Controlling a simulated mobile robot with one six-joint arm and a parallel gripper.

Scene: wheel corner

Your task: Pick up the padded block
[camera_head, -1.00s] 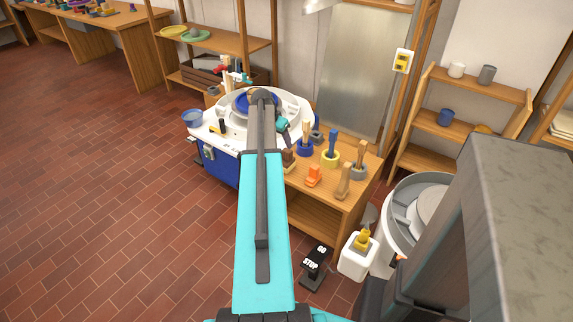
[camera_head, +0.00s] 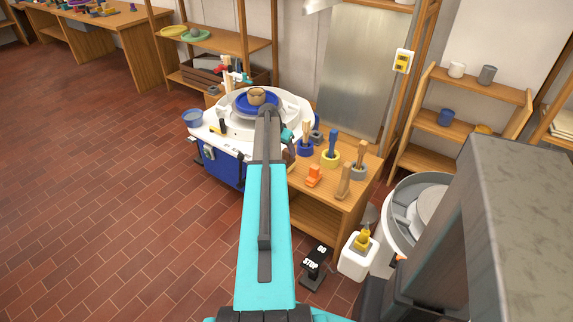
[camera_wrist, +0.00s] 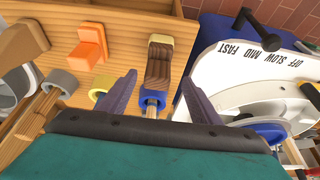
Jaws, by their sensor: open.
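The likely padded block (camera_wrist: 158,62) is a dark striped wooden block with a pale cream piece at one end. It lies on the wooden bench top (camera_wrist: 120,20) in the wrist view. My gripper (camera_wrist: 159,77) is open, with its two purple-grey fingers spread left and right of the block's near end in the picture. I cannot tell how high the fingers are above it. A blue holder with a tool (camera_wrist: 152,98) shows between the fingers, nearer the wrist.
An orange piece (camera_wrist: 90,46) and a yellow holder (camera_wrist: 100,92) are left of the block. The wheel's white housing (camera_wrist: 240,70) with a lever is to the right. Tool holders (camera_head: 331,158) crowd the bench.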

